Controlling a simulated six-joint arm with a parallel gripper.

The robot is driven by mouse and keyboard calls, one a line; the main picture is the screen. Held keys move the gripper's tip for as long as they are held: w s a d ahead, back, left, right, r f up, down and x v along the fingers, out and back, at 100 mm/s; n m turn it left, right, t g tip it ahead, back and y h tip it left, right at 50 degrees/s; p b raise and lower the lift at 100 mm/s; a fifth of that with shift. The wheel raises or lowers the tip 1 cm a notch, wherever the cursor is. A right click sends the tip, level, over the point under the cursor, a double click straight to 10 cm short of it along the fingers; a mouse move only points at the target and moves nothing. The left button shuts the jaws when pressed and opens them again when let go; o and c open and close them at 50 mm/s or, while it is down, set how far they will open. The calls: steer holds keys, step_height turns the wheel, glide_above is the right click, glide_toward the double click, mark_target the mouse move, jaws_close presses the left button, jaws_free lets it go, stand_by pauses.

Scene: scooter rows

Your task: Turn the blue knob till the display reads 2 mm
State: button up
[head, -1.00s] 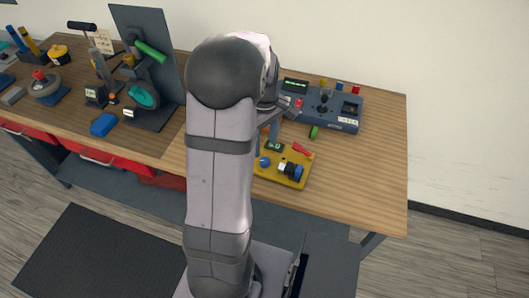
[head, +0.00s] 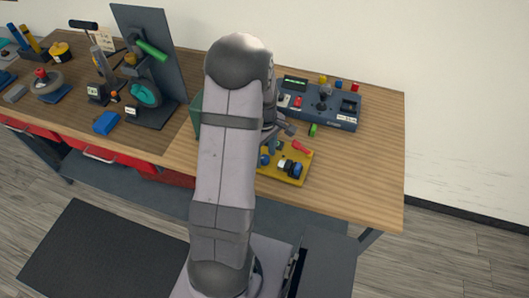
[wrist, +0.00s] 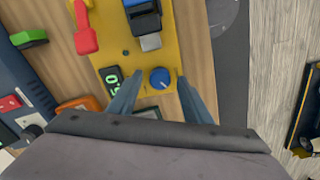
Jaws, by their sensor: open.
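The blue knob (wrist: 160,78) sits on a yellow panel (wrist: 113,45) and has a pale pointer mark. In the wrist view my gripper (wrist: 159,75) is open, with one fingertip on each side of the knob and no clear contact. The small dark display (wrist: 112,79) is beside the knob, partly covered by a finger. Its green digits are turned sideways and too small to read surely. In the head view the knob (head: 264,160) shows at the panel's left end, and my arm hides part of the panel.
A red lever (wrist: 86,32) and a black and blue part (wrist: 143,16) are on the same panel. A green piece (wrist: 29,38) and a blue-grey control box (head: 335,112) lie behind it. Bare wood (head: 355,170) is free at the right.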

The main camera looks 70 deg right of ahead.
mark_target(264, 157)
steer(key=shift+f, duration=0.15)
steer(key=shift+c, duration=0.7)
steer(key=c, duration=0.9)
steer(key=shift+m, duration=2.4)
steer(key=o, duration=1)
steer(key=shift+o, duration=0.2)
steer(key=shift+r+b, duration=1.3)
steer(key=shift+r, duration=2.45)
